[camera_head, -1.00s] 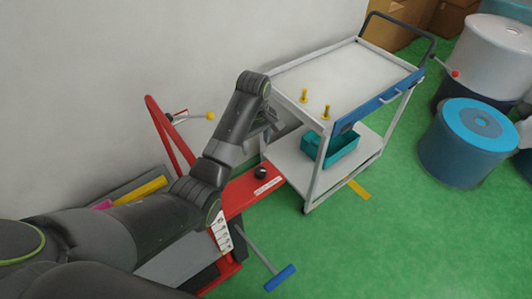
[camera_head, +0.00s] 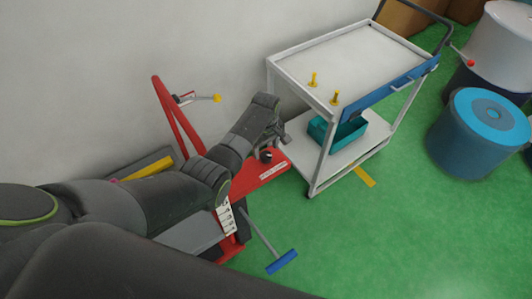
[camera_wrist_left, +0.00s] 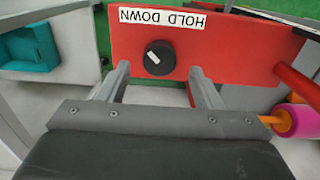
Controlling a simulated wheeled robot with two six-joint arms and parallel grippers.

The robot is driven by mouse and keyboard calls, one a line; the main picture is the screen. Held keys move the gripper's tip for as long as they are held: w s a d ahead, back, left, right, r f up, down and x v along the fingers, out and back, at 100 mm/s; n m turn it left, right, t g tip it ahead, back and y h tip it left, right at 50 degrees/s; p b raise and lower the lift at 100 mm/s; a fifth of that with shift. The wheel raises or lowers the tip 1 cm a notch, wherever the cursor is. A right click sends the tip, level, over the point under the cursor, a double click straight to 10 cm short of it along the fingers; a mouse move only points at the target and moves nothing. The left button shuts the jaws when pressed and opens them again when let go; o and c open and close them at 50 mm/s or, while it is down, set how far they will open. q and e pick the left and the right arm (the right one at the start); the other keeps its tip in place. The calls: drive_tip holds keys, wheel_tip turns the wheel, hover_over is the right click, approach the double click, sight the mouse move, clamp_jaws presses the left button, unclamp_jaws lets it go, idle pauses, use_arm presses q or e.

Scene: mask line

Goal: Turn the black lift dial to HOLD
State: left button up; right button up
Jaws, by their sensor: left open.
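The black lift dial (camera_wrist_left: 159,58) sits on a red panel (camera_wrist_left: 225,55) in the left wrist view, with a white pointer mark on its face. My right gripper is not in view.
A white cart (camera_head: 345,55) with yellow pegs and a teal bin (camera_head: 337,131) stands right of the panel. A red bar (camera_head: 178,118) and a yellow-tipped lever rise behind my arm. A blue-handled bar (camera_head: 281,262) sticks out in front.

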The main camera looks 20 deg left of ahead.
sight(266, 155)
use_arm(q)
wheel_tip(266, 155, down, 2)
drive_tip(key=shift+f, duration=0.15)
drive_tip(key=shift+f+b, duration=0.3)
drive_tip(key=shift+f, duration=0.3)
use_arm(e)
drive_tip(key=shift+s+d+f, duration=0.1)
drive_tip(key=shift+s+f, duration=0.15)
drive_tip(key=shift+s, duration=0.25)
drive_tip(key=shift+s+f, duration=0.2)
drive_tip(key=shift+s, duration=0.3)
use_arm(q)
drive_tip(key=c, duration=1)
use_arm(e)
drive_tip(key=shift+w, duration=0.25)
